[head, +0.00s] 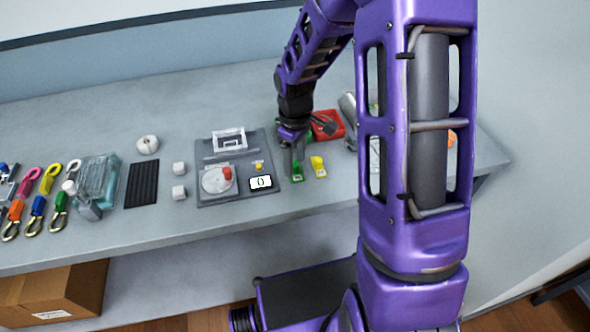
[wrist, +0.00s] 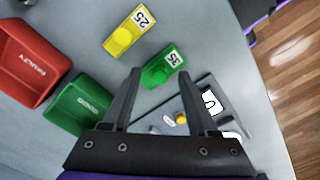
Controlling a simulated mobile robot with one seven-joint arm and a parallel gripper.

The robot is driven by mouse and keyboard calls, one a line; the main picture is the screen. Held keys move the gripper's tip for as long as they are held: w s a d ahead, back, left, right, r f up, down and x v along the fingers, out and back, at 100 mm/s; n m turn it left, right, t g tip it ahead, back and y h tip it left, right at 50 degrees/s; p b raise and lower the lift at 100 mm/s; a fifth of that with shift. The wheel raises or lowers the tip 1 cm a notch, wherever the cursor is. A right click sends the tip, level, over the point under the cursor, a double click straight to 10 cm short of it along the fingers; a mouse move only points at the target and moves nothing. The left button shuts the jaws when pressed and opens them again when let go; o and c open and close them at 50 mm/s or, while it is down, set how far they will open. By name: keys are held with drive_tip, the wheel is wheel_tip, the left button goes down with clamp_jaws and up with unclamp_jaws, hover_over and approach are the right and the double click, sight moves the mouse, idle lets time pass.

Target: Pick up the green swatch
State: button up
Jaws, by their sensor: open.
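The green swatch (wrist: 163,66) lies flat on the table and carries a white label reading 35. It also shows in the head view (head: 297,172), just below my gripper. My gripper (wrist: 160,85) is open and empty, its two dark fingers pointing towards the swatch. In the wrist view the swatch lies near the fingertips, between their lines, with the left fingertip close to its left end. In the head view my gripper (head: 293,150) hangs over the table and covers part of the area behind the swatch.
A yellow swatch (wrist: 130,32) labelled 25 lies beside the green one. A green tray (wrist: 80,105) and a red tray (wrist: 30,65) stand close by. A grey scale station (head: 215,190) with a display reading 0 is on the other side. A black pad (head: 141,185) lies further left.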

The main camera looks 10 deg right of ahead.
drive_tip(key=shift+f, duration=0.4)
drive_tip(key=shift+c, duration=0.3)
clamp_jaws()
